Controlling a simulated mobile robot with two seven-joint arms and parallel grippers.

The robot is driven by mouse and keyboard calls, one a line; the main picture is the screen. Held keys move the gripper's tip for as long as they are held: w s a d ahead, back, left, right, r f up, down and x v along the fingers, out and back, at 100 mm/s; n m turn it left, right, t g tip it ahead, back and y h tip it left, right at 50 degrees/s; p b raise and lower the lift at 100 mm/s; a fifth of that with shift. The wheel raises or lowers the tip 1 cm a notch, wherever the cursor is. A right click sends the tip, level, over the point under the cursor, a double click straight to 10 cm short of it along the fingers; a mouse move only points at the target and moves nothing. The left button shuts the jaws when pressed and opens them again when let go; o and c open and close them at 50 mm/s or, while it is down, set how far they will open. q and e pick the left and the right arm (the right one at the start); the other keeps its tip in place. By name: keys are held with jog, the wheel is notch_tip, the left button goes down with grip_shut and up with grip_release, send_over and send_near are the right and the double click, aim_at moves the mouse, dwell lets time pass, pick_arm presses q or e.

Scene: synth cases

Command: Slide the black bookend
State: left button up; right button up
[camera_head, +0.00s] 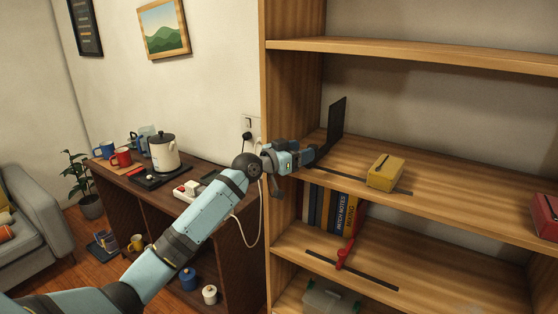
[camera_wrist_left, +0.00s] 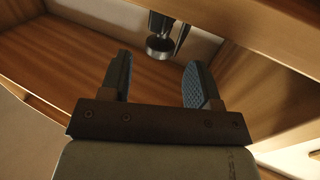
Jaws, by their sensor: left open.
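The black bookend (camera_head: 338,118) stands upright on the middle shelf (camera_head: 450,190), near the left side panel, in the head view. My left gripper (camera_head: 312,155) is just in front of its lower part, and I cannot tell whether they touch. The gripper hides part of the bookend's foot. In the left wrist view, the two fingers of my left gripper (camera_wrist_left: 158,78) are apart with nothing held between them. I cannot make out the bookend there. My right gripper is not in view.
A yellow box (camera_head: 386,171) lies on a dark strip on the same shelf, right of the bookend. A red box (camera_head: 545,216) sits far right. Books (camera_head: 326,212) stand below. The shelf's side panel (camera_head: 278,90) and a socket cable (camera_head: 247,138) are close to my arm.

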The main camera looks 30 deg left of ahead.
pick_arm(q)
jog(key=b+v, duration=0.1)
jog(key=v, duration=0.8)
jog(key=shift+s, duration=0.1)
jog(key=s+d+f+g+y+p, duration=0.1)
jog(key=s+d+f, duration=0.25)
jog(key=f, duration=0.35)
jog(key=s+d+f+n+g+p, duration=0.15)
jog(key=s+f, duration=0.25)
jog(key=f, duration=0.4)
jog(key=s+d+f+y+p, duration=0.1)
jog(key=s+d+f+p, duration=0.1)
jog(key=s+d+f, duration=0.35)
jog(key=s+d+f+g+y+p, duration=0.1)
jog(key=s+d+f+p, duration=0.1)
jog(key=s+f, duration=0.4)
jog(key=s+d+f+g+y+p, duration=0.1)
jog(key=s+d+f, duration=0.4)
jog(key=s, duration=1)
notch_tip(320, 180, down, 2)
jog(key=shift+s+d+f+g+p, duration=0.1)
jog(key=shift+s+d+g+p, duration=0.1)
jog(key=shift+s+g+p, duration=0.2)
